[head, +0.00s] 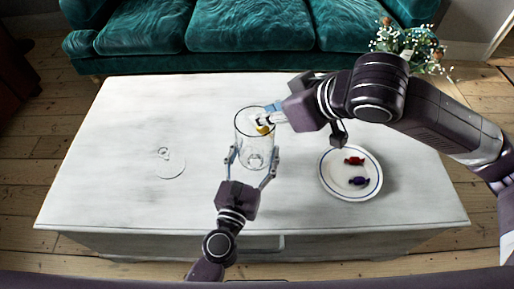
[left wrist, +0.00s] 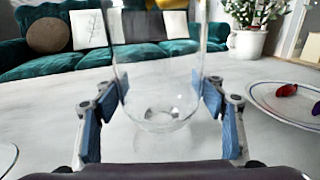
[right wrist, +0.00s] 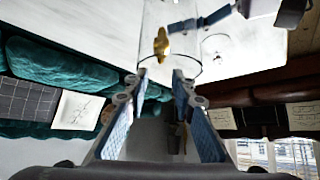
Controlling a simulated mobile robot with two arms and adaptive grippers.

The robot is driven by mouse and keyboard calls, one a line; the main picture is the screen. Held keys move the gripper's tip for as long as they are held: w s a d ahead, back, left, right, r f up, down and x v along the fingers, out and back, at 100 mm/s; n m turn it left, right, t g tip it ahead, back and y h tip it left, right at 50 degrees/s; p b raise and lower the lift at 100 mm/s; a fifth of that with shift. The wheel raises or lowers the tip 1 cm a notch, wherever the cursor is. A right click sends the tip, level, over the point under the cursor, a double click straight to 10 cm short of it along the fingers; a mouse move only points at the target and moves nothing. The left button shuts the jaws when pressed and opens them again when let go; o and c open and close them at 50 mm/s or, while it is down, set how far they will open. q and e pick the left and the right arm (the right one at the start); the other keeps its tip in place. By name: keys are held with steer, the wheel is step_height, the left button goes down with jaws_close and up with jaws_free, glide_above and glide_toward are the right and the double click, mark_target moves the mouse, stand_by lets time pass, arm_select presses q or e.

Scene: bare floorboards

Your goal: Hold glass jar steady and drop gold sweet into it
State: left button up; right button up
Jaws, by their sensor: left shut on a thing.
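The clear glass jar (head: 254,150) stands upright on the white table. My left gripper (head: 252,154) is shut around the jar's sides, with a blue-padded finger on each side; the jar (left wrist: 158,85) fills the middle of the left wrist view. My right gripper (head: 270,118) is over the jar's mouth. In the right wrist view its fingers (right wrist: 159,78) stand apart with nothing between them. The gold sweet (right wrist: 161,45) shows beyond the fingertips, inside the jar's outline. In the head view the gold sweet (head: 263,129) is near the jar's top, below the fingertips.
A white plate (head: 333,184) with a red sweet (head: 354,160) and a purple sweet (head: 358,181) lies right of the jar. A round glass lid (head: 171,164) lies to the left. A green sofa (head: 250,27) and flowers (head: 405,42) are behind the table (head: 120,120).

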steer(key=shift+o, duration=1.1)
steer(key=v, duration=1.2)
arm_select(q)
steer(key=o, duration=1.8)
steer(key=shift+c, duration=0.2)
steer(key=v, duration=1.2)
steer(key=shift+r, duration=0.1)
arm_select(e)
steer(key=shift+r, duration=0.15)
